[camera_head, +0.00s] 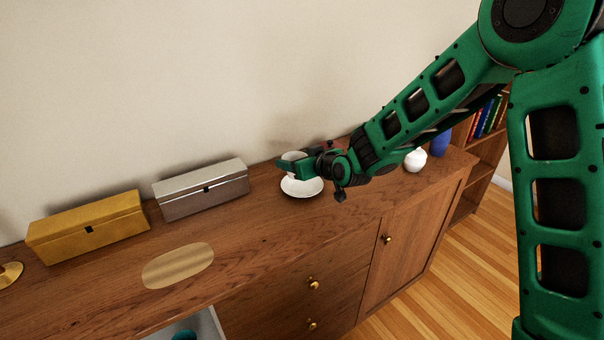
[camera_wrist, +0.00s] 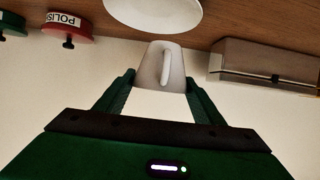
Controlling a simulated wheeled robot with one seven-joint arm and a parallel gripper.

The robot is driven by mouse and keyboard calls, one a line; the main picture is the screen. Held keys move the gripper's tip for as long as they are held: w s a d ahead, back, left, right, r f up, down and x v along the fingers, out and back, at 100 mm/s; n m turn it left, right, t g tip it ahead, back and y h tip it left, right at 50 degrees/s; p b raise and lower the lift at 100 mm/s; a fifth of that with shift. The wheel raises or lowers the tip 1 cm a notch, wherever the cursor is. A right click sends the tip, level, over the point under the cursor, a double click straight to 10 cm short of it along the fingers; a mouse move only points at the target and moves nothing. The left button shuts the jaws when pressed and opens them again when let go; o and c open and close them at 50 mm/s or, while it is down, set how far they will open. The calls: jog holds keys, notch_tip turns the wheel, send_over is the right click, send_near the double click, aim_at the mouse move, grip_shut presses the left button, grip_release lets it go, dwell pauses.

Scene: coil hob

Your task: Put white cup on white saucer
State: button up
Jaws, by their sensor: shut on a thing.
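The white cup (camera_wrist: 152,66) is between the two fingers of my gripper (camera_wrist: 160,84) in the wrist view, with its handle facing the camera. My gripper is shut on it. In the head view my gripper (camera_head: 296,168) hides much of the cup (camera_head: 291,155). The white saucer (camera_head: 303,188) lies on the wooden cabinet top, just below and in front of the cup. It also shows at the top edge of the wrist view (camera_wrist: 155,14), cut off. The cup looks raised behind the saucer; I cannot tell the exact gap.
A silver box (camera_head: 203,190) and a gold box (camera_head: 88,228) stand to the left. A white pot (camera_head: 415,160) and a blue vase (camera_head: 440,142) stand right. Red (camera_wrist: 69,22) and green tins show in the wrist view.

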jog(key=shift+w+d+f, duration=0.75)
jog(key=shift+w+d, duration=0.1)
jog(key=shift+w, duration=0.05)
notch_tip(320, 180, down, 4)
jog(key=shift+f, duration=0.1)
jog(key=shift+s, duration=0.1)
jog(key=o, duration=1.1)
jog(key=shift+o, duration=0.2)
jog(key=v, duration=1.2)
